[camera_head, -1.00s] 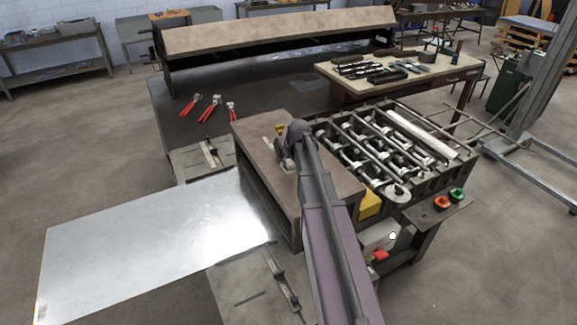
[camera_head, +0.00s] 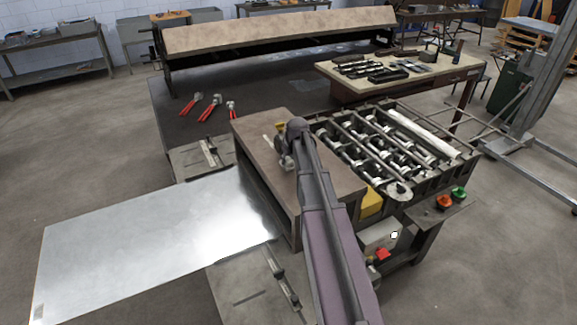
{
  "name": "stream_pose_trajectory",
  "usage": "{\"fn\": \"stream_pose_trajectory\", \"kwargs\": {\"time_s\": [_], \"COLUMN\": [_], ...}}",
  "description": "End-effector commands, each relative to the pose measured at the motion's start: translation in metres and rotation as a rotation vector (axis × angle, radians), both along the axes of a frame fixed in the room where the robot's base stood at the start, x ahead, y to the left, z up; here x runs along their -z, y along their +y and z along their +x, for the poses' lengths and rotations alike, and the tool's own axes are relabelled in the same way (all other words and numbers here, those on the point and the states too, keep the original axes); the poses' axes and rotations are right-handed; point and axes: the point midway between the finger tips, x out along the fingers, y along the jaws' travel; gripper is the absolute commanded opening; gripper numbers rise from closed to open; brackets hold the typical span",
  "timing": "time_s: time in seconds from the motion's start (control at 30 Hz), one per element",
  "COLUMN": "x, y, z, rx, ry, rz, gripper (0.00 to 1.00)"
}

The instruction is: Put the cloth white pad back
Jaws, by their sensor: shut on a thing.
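My gripper (camera_head: 285,158) is small in the picture, low over the brown top of the boxy machine housing (camera_head: 325,178), and partly covered by my arm. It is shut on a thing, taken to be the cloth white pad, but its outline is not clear. A small pale patch (camera_head: 268,138) shows on the housing top to the left of the gripper. I cannot tell if it is part of the pad.
A shiny metal sheet (camera_head: 140,245) lies to the left. The roller frame (camera_head: 375,145) stands right of the housing. Red-handled tools (camera_head: 210,107) lie on the dark table behind. A wooden bench (camera_head: 440,80) with tools is at the back right.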

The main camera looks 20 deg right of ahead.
Motion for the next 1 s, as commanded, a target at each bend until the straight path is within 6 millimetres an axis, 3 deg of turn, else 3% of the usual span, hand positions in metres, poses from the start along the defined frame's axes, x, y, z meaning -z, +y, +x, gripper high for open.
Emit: {"fn": "stream_pose_trajectory", "kwargs": {"time_s": [0.17, 0.73, 0.77, 0.8, 0.87, 1.0], "x": [0.015, 0.019, 0.018, 0.018, 0.018, 0.018], "y": [0.000, -0.001, -0.001, -0.001, -0.001, -0.001], "z": [0.000, 0.000, 0.000, 0.000, 0.000, 0.000], "rx": [0.000, 0.001, 0.001, 0.001, 0.001, 0.001], "ry": [0.000, 0.000, 0.000, 0.000, 0.000, 0.000], "rz": [0.000, 0.000, 0.000, 0.000, 0.000, -0.001], "gripper": [0.04, 0.04, 0.51, 0.63, 0.76, 0.76]}}
